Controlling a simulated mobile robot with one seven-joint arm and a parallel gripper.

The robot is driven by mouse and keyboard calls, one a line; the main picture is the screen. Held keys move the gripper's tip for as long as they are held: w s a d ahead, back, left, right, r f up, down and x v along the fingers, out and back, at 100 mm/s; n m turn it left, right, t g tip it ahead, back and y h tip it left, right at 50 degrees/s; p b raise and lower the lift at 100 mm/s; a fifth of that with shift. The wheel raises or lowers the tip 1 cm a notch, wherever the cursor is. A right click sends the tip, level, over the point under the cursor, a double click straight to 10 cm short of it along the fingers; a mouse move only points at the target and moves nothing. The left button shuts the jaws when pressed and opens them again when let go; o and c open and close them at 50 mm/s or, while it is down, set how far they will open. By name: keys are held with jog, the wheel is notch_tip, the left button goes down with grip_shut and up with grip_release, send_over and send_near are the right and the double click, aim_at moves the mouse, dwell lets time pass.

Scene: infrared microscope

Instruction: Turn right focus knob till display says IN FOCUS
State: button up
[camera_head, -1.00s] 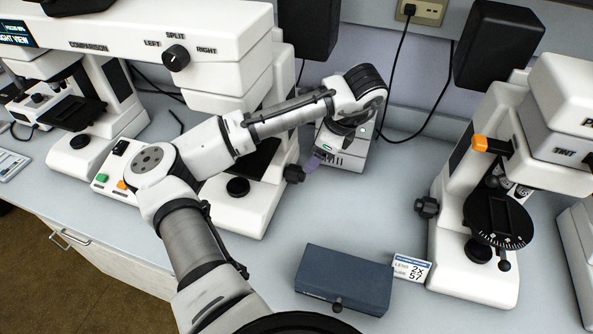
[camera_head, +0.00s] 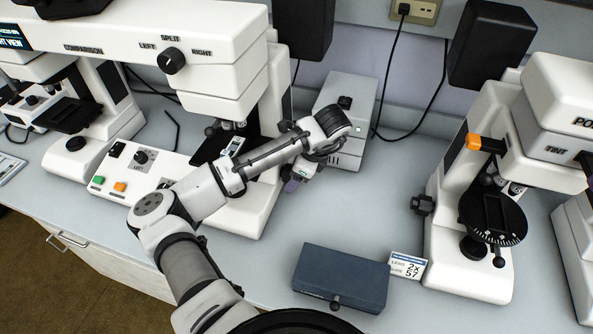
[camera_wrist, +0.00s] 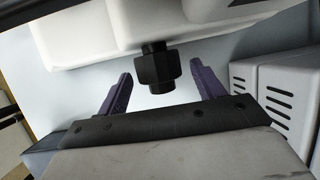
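The comparison microscope (camera_head: 190,75) stands at the left, and its right focus knob is a black ridged knob on a short shaft (camera_wrist: 155,72) in the wrist view. My gripper (camera_wrist: 162,85) is open, with one purple finger on each side of the knob and a visible gap on both sides. In the head view, my gripper (camera_head: 292,186) is beside the right base of the microscope and the knob is hidden by it. The display (camera_head: 12,38) is cut off at the top left; "VIEW" is readable, but the small focus line is not legible.
A grey vented box (camera_head: 347,105) stands behind my gripper. A dark blue box (camera_head: 342,277) and a small card (camera_head: 407,266) lie at the front. Another microscope (camera_head: 470,240) stands at the right. The bench between is clear.

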jog(key=c, duration=0.9)
jog(key=shift+s+f+t+b, duration=0.1)
jog(key=shift+f+t+b, duration=0.25)
jog(key=shift+b, duration=0.35)
jog(key=shift+r+t, duration=0.3)
jog(key=shift+t, duration=0.05)
jog(key=o, duration=1)
jog(key=shift+r, duration=0.1)
jog(key=v, duration=1.3)
jog(key=shift+s+a+r+b, duration=0.15)
jog(key=shift+r+b, duration=0.15)
jog(key=shift+r, duration=0.1)
